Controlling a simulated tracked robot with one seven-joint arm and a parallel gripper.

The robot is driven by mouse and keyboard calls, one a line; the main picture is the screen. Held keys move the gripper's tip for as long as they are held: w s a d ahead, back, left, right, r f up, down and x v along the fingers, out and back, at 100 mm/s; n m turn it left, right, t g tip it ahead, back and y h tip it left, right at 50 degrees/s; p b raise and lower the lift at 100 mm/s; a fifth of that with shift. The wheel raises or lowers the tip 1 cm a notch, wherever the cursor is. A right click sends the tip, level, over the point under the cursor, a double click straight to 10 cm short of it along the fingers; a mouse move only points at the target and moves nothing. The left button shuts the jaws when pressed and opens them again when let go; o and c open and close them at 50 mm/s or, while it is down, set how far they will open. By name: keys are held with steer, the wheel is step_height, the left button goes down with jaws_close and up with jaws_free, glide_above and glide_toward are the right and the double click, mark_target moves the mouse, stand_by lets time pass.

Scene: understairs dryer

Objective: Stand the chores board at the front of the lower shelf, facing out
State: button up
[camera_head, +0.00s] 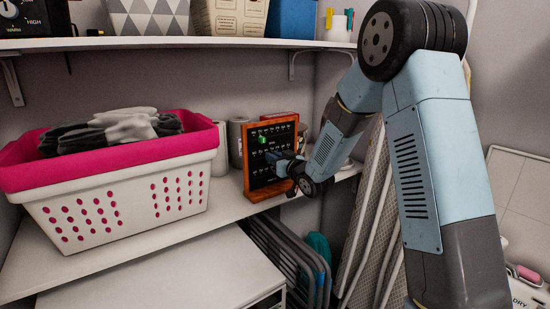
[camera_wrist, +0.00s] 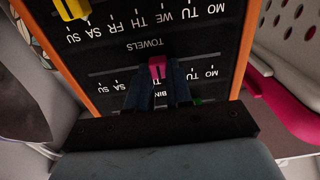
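The chores board (camera_head: 258,166) stands upright at the front of the lower shelf, beside the basket. Its black face with white lettering, in an orange-brown frame, points outward. The wrist view shows this face (camera_wrist: 115,55) close up and upside down, with a "TOWELS" row, a yellow slider (camera_wrist: 72,8) and a pink slider (camera_wrist: 157,67). A green slider (camera_head: 262,140) shows higher on the board. The fingers hide part of the lower row.
The lower shelf (camera_head: 215,201) holds a white basket with a pink liner (camera_head: 130,190) and grey rolls (camera_head: 238,140) behind the board. The upper shelf (camera_head: 180,43) overhangs. Folded grey frames (camera_head: 290,255) stand below; a covered board (camera_head: 375,205) leans at right.

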steer(key=o, duration=0.4)
steer(key=shift+o, duration=0.2)
steer(key=shift+s+d, duration=0.1)
steer(key=shift+d, duration=0.05)
steer(key=s+d+r+m+g+h, duration=0.2)
steer(key=s+d+r+h, duration=0.25)
steer(key=s+d, duration=0.55)
steer(key=s+d+r+m+g+h, duration=0.15)
steer(key=s+d+r+h, duration=0.3)
steer(key=s+d, duration=0.5)
steer(key=s+d+m+g, duration=0.1)
steer(key=s+g, duration=0.2)
steer(key=s, duration=0.9)
steer(key=s+d+m+g+h, duration=0.1)
steer(key=s+d+m+g, duration=0.1)
steer(key=s, duration=1.1)
steer(key=shift+r+g, duration=0.35)
steer(key=shift+g, duration=0.1)
steer(key=shift+m, duration=0.25)
